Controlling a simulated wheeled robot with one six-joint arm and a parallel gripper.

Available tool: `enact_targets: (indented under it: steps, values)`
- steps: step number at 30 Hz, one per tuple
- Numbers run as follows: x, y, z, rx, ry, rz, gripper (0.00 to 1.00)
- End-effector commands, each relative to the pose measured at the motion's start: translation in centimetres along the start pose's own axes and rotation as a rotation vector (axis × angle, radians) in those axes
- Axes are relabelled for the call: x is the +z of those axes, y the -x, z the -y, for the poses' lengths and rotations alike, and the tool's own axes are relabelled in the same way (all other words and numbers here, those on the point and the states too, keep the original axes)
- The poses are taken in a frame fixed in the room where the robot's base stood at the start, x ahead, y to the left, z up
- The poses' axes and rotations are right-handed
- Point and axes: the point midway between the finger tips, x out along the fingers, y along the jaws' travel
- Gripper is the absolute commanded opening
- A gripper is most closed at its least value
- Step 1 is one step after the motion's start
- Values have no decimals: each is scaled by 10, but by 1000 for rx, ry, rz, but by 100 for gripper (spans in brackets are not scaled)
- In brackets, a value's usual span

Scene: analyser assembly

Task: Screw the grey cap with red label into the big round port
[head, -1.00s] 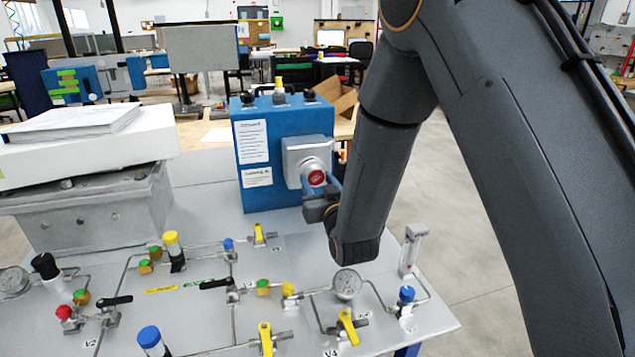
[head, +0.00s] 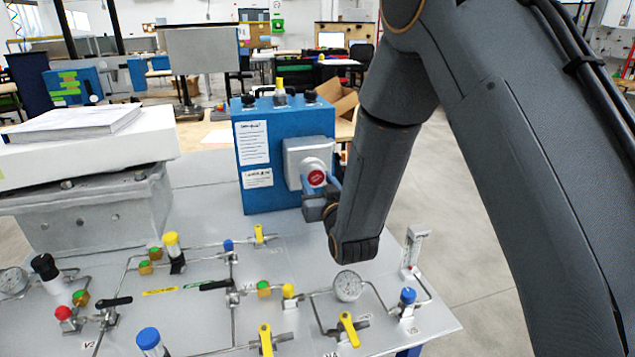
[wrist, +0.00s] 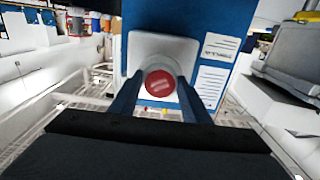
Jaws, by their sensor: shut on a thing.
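The grey cap with red label (head: 316,178) sits at the front of the grey square housing on the blue analyser box (head: 284,148). In the wrist view the red label (wrist: 160,84) faces the camera between the two blue fingers. My gripper (head: 327,190) is shut on the cap, with my arm coming in from the right. The big round port is hidden behind the cap. The cap looks in line with the housing (wrist: 160,47). I cannot tell how deep it sits or whether its thread is engaged.
The panel in front carries pipes, a pressure gauge (head: 348,286), a flow meter (head: 412,249), yellow valve levers (head: 348,328) and coloured knobs. A grey metal block with a white box (head: 90,150) and papers stands at left. Black and yellow fittings top the analyser.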

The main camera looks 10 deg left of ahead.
Motion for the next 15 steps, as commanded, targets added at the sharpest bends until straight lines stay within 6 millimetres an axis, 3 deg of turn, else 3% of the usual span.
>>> enact_targets:
  steps: [15]
  values:
    - [-1,-6,0,0,0,-2,18]
